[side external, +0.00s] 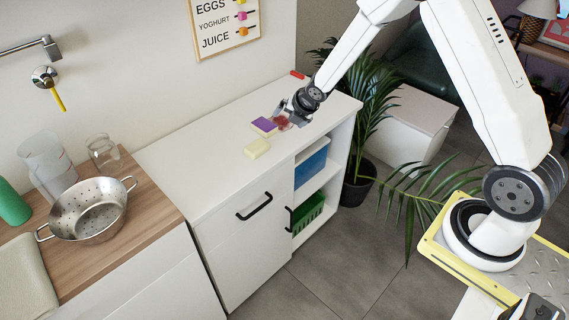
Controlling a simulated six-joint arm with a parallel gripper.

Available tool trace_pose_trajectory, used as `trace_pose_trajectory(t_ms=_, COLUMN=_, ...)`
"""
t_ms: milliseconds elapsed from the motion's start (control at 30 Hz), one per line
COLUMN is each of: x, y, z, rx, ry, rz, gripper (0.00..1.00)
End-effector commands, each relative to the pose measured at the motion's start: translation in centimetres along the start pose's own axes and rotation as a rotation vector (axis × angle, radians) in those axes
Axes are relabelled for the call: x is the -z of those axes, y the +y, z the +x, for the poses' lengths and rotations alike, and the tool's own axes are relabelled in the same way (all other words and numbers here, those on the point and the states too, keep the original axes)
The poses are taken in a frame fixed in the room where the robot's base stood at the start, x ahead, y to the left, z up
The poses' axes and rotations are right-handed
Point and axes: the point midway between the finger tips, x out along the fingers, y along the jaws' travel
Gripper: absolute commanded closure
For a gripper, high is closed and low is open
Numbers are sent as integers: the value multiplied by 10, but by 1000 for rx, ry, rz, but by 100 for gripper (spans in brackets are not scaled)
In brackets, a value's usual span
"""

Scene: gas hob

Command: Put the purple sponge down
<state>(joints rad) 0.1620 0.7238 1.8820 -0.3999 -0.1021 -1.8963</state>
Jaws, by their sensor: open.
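The purple sponge (264,125) lies on the white cabinet top (205,147), with a pale yellow layer along its lower edge. My gripper (282,115) is open, low over the white top, just right of the purple sponge. Whether a finger touches the sponge is too small to tell. A red stain or reddish item (283,122) shows on the top by the fingers, partly hidden by them.
A pale yellow sponge (257,148) lies in front of the purple one. A red object (298,74) is near the wall. A metal colander (88,209), glass jug (102,150) and measuring jug (47,165) stand on the wooden counter at left. A plant (362,125) stands right.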

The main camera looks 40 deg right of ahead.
Motion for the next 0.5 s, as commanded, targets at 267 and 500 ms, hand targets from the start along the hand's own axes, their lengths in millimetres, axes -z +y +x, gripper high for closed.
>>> trace_pose_trajectory(t_ms=267, x=-16, y=-1, z=47, rx=-64, ry=-40, rz=-439, gripper=0)
trace_pose_trajectory(t_ms=500, x=-26, y=-4, z=82, rx=-107, ry=-86, rz=-786, gripper=0)
